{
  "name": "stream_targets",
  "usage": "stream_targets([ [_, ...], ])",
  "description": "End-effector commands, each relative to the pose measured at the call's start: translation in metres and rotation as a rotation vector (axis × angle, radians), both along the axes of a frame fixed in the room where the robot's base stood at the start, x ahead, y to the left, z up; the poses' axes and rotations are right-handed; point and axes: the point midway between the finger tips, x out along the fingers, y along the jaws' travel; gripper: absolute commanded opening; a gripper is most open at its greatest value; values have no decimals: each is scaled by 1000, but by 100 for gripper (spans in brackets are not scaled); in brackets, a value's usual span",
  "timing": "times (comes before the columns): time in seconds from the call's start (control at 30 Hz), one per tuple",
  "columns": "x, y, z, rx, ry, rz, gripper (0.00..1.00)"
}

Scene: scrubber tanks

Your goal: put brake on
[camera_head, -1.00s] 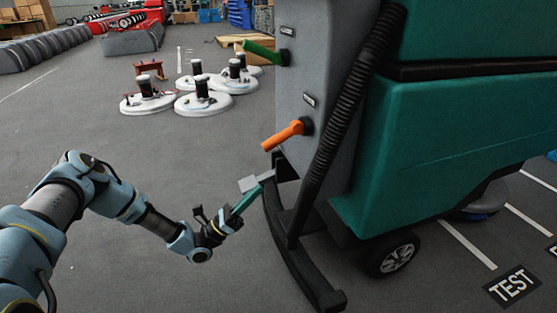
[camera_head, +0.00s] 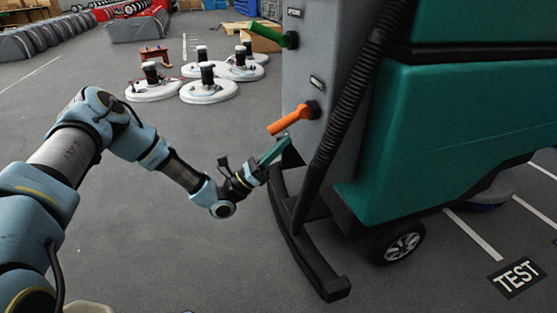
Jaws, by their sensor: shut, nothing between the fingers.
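The green scrubber machine (camera_head: 450,140) stands at the right with a grey rear panel. An orange lever (camera_head: 290,121) sticks out of the panel, pointing left and slightly down. A green lever (camera_head: 268,38) sits higher, pointing left and slightly up. Small labels (camera_head: 317,82) above them are too small to read, so I cannot tell which part is the brake. My gripper (camera_head: 279,146) is shut and empty, its teal fingers pointing up right, just below the orange lever. A small grey edge shows at the fingertips; I cannot tell whether they touch it.
A black curved bumper (camera_head: 300,262) runs low along the machine's rear, and a black ribbed hose (camera_head: 345,115) hangs down the panel. White round discs with black tops (camera_head: 208,90) stand on the floor behind.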

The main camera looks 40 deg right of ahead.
Motion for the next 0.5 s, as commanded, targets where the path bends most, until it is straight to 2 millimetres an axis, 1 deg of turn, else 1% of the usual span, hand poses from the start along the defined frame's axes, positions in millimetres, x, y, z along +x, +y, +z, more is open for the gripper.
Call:
stream_targets([
  [0.1, 3, 3, 9, -1, -1, -2, 0],
  [0.2, 5, 5, 12, 0, -1, -1, 0],
  [0.5, 5, 5, 13, 0, 0, 0, 0],
])
